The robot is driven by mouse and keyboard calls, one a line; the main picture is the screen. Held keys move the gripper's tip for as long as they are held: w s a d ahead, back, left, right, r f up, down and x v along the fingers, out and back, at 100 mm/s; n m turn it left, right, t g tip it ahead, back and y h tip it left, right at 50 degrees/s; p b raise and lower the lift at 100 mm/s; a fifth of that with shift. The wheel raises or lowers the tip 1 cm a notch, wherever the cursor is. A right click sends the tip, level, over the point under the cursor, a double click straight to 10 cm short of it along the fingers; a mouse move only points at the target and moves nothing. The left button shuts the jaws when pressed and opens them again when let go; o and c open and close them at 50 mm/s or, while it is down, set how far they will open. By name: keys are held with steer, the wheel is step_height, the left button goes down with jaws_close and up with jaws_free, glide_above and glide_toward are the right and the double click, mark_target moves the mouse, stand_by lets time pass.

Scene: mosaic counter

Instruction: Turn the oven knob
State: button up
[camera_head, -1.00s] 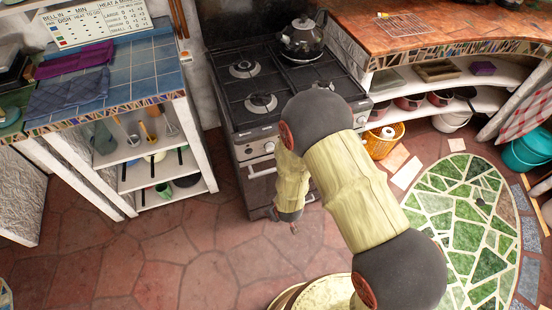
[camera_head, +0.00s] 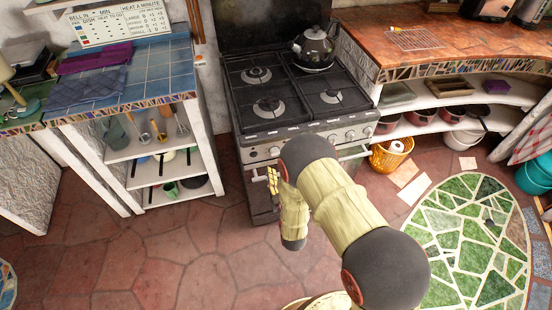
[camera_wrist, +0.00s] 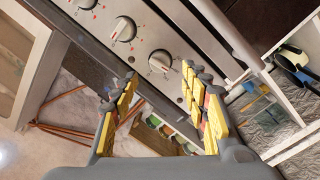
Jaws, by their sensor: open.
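The stove (camera_head: 290,100) has a steel front panel with a row of pale knobs. The leftmost visible oven knob (camera_head: 275,151) shows in the head view just above my gripper (camera_head: 273,180), which is in front of the stove's left side. The fingers are spread and hold nothing. My arm hides part of the panel and oven door.
A kettle (camera_head: 314,48) stands on the back right burner. The oven door handle (camera_head: 259,178) juts out near my gripper. A tiled shelf unit (camera_head: 200,125) stands left of the stove, and a wicker basket (camera_head: 388,160) to the right. The floor in front is clear.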

steer(key=w+a+b, duration=0.1)
steer(key=w, duration=0.5)
steer(key=shift+c, duration=1.2)
steer(key=shift+a, duration=0.1)
steer(key=c, duration=0.9)
